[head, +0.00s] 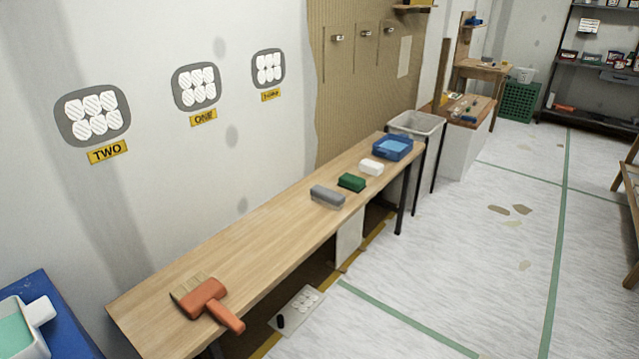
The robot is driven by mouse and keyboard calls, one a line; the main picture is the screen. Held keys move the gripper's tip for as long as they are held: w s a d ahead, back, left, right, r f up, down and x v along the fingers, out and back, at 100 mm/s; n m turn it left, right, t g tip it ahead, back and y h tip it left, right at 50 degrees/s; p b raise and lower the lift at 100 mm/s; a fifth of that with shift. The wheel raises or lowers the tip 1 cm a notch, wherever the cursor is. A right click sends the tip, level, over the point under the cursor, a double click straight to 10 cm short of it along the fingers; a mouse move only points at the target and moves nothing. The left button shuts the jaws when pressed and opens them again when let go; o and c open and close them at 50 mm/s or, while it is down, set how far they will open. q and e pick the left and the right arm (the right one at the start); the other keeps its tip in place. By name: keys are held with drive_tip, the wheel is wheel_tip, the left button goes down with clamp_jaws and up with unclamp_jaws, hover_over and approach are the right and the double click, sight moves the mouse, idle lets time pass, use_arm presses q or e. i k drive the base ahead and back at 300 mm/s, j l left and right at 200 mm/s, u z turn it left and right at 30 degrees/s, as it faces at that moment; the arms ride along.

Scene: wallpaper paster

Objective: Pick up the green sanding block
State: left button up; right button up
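The green sanding block (351,182) lies on the long wooden bench (252,235), toward its far end. It sits between a grey block (327,196) on its near side and a white block (371,167) on its far side, with small gaps. Nothing covers it. Neither of my grippers shows in the head view.
A blue tray (392,147) stands at the bench's far end, with a white bin (417,123) beyond. An orange-handled brush (207,299) lies at the near end. The bench's middle is bare. The wall runs along its left; open floor (455,265) lies right.

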sight(354, 184)
drive_tip(key=i+l+u, duration=0.1)
drive_tip(key=u, duration=0.3)
drive_tip(key=i+l+u, duration=0.1)
drive_tip(key=u, duration=0.25)
drive_tip(key=i+l+u, duration=0.1)
drive_tip(key=u, duration=0.3)
drive_tip(key=i+l+u, duration=0.1)
drive_tip(key=l+u, duration=0.15)
drive_tip(key=l, duration=0.2)
drive_tip(key=l+u, duration=0.25)
drive_tip(key=l, duration=0.2)
drive_tip(key=l+u, duration=0.5)
drive_tip(key=l, duration=3.85)
drive_tip(key=k+u, duration=0.05)
